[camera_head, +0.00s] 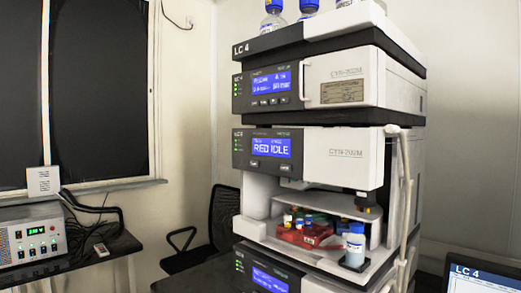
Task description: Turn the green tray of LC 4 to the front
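The LC 4 stack (310,150) stands right of centre, with "LC 4" on its top module. Its middle module has an open bay, and the display (263,147) above the bay reads "RED IDLE". A red tray (292,238) holding several vials with coloured caps sits at the front of the bay. A blue-capped bottle (355,247) stands at the bay's right front corner. Neither of my grippers is in view.
A white tube or rail (405,190) runs down the stack's right front edge. Blue-capped bottles (272,15) stand on top. A black chair (222,215) is behind left, a bench instrument (33,238) far left, and a monitor (482,277) marked LC 4 at lower right.

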